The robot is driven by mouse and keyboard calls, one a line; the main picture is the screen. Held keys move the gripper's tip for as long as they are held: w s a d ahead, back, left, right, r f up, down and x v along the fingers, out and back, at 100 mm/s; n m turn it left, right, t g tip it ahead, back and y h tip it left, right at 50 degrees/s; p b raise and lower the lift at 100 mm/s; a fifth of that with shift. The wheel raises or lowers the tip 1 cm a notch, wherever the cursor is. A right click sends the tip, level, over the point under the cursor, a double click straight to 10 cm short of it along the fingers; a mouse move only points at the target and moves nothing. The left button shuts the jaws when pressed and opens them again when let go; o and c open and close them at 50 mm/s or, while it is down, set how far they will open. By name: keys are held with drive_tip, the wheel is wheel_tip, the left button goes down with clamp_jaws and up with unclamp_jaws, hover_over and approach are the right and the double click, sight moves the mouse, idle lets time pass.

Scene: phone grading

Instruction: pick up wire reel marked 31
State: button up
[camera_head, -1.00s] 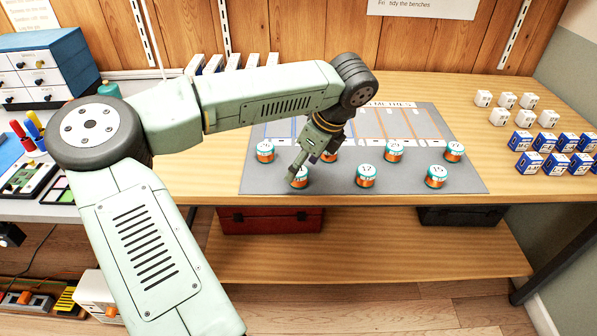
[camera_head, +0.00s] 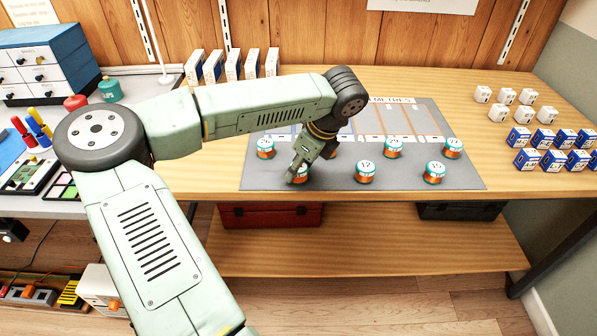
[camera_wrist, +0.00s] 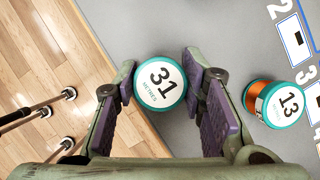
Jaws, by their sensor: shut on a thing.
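The wire reel marked 31 (camera_wrist: 160,84) has a white top with a teal rim and sits between the two purple-padded fingers of my gripper (camera_wrist: 165,100) in the wrist view. The fingers are shut on its sides. In the head view my gripper (camera_head: 298,172) is at the front left of the grey mat (camera_head: 330,178), and the reel (camera_head: 301,181) is mostly hidden under it. I cannot tell whether the reel is clear of the mat.
Reels marked 17 (camera_head: 365,172), 15 (camera_head: 433,173) and others stand on the mat. Blue-and-white boxes (camera_head: 528,160) and white boxes (camera_head: 498,113) are at the right. The table's front edge is close to my gripper.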

drive_tip(key=c, duration=0.4)
drive_tip(key=shift+o, duration=0.2)
